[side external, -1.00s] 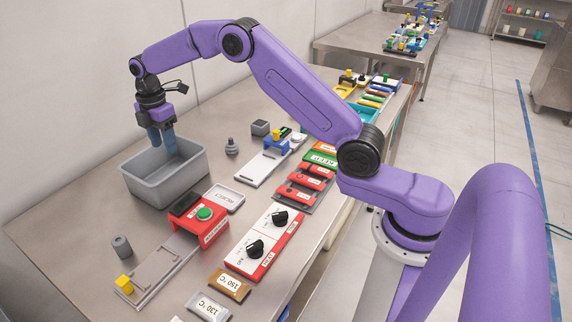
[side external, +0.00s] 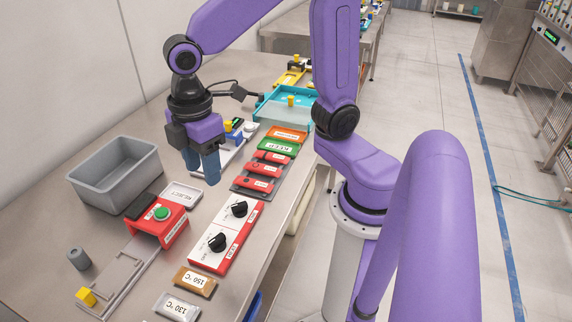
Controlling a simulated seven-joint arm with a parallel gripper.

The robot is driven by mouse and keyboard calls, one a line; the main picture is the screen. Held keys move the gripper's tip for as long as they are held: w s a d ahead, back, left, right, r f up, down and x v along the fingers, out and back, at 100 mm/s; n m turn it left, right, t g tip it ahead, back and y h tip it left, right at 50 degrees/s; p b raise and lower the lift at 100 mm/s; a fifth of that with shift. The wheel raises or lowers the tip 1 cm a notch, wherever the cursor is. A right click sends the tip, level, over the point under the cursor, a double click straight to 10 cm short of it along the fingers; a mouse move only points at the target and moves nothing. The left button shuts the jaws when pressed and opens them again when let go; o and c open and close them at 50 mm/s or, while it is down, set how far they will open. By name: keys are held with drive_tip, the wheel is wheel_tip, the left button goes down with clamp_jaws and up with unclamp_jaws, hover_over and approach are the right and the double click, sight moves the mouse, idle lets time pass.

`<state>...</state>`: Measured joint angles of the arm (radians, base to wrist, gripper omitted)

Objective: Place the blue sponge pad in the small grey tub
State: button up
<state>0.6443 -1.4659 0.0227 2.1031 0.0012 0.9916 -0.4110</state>
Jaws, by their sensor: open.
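An open grey tub (side external: 115,178) stands on the left of the steel table, and its visible inside looks empty. I cannot make out a blue sponge pad. My gripper (side external: 202,178) has blue fingers and points down, right of the tub and apart from it. It is open, with nothing visible between the fingers. It appears above the table near the REJECT tray and the red blocks. It hides part of the white plate behind it.
A red box with a green button (side external: 162,213) and the REJECT tray (side external: 181,196) lie in front of the tub. A red-and-white knob panel (side external: 225,236) and red blocks (side external: 257,184) line the right edge. A teal tray (side external: 268,108) is farther back.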

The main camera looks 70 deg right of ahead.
drive_tip(key=s+d+f+m, duration=0.1)
drive_tip(key=s+d+f, duration=0.1)
drive_tip(key=s+d, duration=0.5)
drive_tip(key=s, duration=0.6)
drive_tip(key=shift+s+m, duration=0.25)
drive_tip(key=shift+m, duration=0.05)
